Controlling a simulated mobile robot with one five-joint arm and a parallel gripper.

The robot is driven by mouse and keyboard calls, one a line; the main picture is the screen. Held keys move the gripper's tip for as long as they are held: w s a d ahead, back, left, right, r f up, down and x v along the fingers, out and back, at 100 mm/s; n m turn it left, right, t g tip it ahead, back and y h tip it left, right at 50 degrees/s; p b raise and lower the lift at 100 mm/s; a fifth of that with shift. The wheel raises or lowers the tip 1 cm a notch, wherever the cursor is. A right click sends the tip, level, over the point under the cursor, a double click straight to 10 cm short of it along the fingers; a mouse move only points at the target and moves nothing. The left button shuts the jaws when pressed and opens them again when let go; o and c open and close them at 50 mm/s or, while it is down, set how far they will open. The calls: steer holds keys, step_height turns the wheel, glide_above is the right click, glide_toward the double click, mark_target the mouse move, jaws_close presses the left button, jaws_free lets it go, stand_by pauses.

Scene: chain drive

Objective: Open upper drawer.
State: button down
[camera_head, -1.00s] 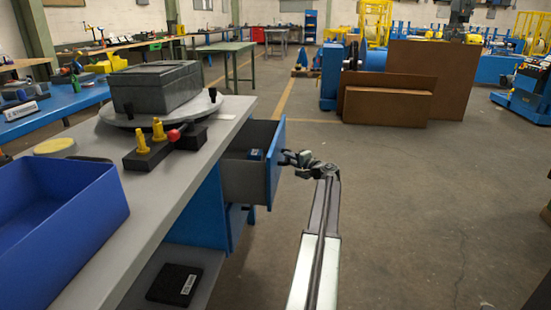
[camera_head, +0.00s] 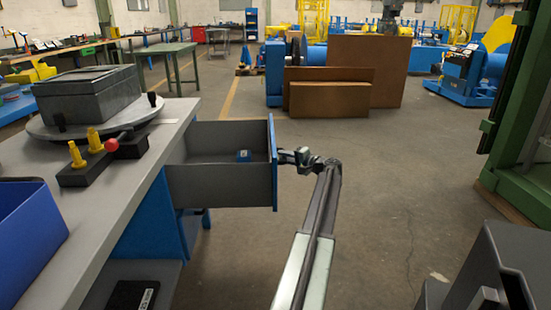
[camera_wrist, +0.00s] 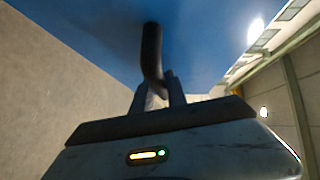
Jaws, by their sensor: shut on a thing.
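The upper drawer (camera_head: 222,185) sticks far out of the workbench, with grey sides and a blue front (camera_head: 273,160). A small blue object (camera_head: 243,156) lies inside it. My gripper (camera_head: 284,156) is at the outer face of the blue front, reaching from the right. In the wrist view, my gripper (camera_wrist: 160,92) is shut on the dark drawer handle (camera_wrist: 151,52), which stands out from the blue front (camera_wrist: 90,35). The fingertips are partly hidden behind the handle.
The grey workbench top (camera_head: 125,190) carries a grey box (camera_head: 88,97) on a round plate, a black block with yellow pegs (camera_head: 100,165) and a blue bin (camera_head: 28,235). A green frame (camera_head: 520,130) stands at right.

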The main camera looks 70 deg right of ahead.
steer(key=shift+s+d, duration=0.15)
steer(key=shift+d, duration=0.05)
steer(key=c, duration=1.3)
jaws_free()
steer(key=shift+a, duration=0.1)
steer(key=p+v, duration=0.1)
steer(key=v, duration=0.6)
steer(key=shift+s+a+r, duration=0.1)
steer(key=shift+s, duration=0.25)
steer(key=shift+s, duration=0.1)
